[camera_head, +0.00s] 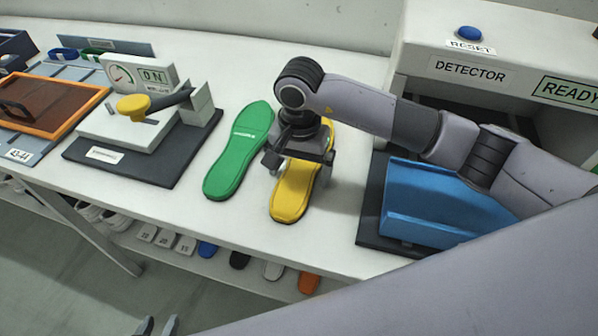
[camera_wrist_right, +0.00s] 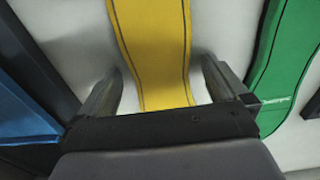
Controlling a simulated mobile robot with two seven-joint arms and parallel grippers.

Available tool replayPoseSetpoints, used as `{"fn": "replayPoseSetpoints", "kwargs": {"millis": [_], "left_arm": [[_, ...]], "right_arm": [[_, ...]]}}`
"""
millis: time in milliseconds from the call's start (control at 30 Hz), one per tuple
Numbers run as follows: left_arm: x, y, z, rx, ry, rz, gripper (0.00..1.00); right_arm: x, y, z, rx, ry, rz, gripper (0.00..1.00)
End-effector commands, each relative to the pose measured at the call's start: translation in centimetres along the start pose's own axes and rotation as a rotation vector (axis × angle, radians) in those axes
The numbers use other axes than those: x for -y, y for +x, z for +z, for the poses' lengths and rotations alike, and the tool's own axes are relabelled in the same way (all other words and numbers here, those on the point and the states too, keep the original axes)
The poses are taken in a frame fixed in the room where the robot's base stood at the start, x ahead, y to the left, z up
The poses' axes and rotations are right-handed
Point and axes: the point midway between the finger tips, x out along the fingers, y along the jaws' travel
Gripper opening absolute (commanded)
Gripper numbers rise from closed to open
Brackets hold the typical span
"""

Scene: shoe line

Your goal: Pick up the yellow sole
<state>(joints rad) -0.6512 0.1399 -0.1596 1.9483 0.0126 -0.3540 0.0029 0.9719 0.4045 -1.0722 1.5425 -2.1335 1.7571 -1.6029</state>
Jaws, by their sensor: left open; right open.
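The yellow sole (camera_head: 291,200) lies flat on the white table, its middle partly hidden under my right gripper (camera_head: 298,160). My right gripper is open and points down over the sole. In the right wrist view the yellow sole (camera_wrist_right: 153,40) runs between the two spread fingers (camera_wrist_right: 162,85), with a gap on each side. I cannot tell the exact height of the fingertips above the table.
A green sole (camera_head: 238,155) lies just left of the yellow one. A blue tray (camera_head: 430,195) on a dark base stands to the right, below the detector (camera_head: 467,71). A press-like device (camera_head: 130,125) stands at left. Several soles lie on the shelf below.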

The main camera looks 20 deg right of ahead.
Motion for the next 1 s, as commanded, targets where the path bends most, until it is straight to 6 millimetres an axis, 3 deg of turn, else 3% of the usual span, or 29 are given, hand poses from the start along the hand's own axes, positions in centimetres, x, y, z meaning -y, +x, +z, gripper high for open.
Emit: {"fn": "replayPoseSetpoints", "kwargs": {"millis": [167,367,767,1000], "left_arm": [[0.0,0.0,0.0,-0.001,0.0,0.0,0.43],[0.0,0.0,0.0,-0.001,0.0,0.0,0.43],[0.0,0.1,0.0,-0.002,0.0,0.0,0.43],[0.0,0.4,0.3,-0.004,0.0,-0.001,0.43]], "right_arm": [[0.0,0.0,0.0,0.0,-0.001,0.0,0.97],[0.0,0.0,0.0,0.0,0.0,0.0,0.32],[0.1,-0.7,0.0,-0.001,0.0,-0.002,0.31],[0.1,-4.2,-0.1,-0.005,-0.001,-0.006,0.31]]}}
